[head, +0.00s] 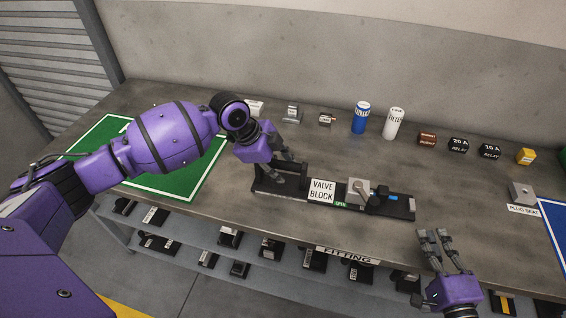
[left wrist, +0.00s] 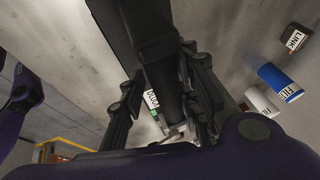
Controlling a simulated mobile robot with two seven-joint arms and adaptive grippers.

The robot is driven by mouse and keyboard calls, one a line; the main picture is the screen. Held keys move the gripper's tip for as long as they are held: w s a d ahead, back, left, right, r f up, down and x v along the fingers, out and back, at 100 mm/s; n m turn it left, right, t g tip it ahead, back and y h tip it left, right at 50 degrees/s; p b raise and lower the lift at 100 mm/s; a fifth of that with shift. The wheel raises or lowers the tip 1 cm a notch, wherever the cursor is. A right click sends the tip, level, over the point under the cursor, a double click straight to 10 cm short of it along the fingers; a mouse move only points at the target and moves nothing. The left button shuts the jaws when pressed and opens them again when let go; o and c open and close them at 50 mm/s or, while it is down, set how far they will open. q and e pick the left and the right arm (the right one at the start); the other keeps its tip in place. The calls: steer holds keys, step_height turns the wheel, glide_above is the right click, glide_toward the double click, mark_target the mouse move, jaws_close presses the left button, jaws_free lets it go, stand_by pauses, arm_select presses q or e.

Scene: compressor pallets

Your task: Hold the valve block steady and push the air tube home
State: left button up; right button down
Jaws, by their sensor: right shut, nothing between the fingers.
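The valve block (head: 358,191) is a small silver-grey block with a round part. It sits on a long black fixture (head: 405,211) beside a white VALVE BLOCK label (head: 322,191); that label shows partly in the left wrist view (left wrist: 151,99). Black parts and a small blue piece (head: 393,198) lie right of the block; I cannot tell whether this is the air tube. My left gripper (head: 279,172) is at the fixture's left end, fingers apart on either side of a dark bar (left wrist: 160,70); contact is unclear. My right gripper (head: 434,236) is shut and empty near the table's front edge, apart from the fixture.
Blue (head: 361,117) and white (head: 394,123) filter cans, relays (head: 459,145) and small parts line the table's back. A plug seat block (head: 522,193) and blue mat (head: 555,228) are at right. A green mat (head: 190,182) lies under my left arm. A shelf below holds several black parts.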

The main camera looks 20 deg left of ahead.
arm_select(q)
steer(key=shift+o, duration=0.4)
steer(key=shift+w+r, duration=0.15)
steer(key=shift+r, duration=0.05)
steer(key=shift+r, duration=0.1)
steer(key=shift+a+r, duration=0.1)
steer(key=shift+r, duration=0.1)
steer(key=v, duration=1.1)
steer(key=shift+r, duration=0.25)
steer(key=shift+f, duration=0.1)
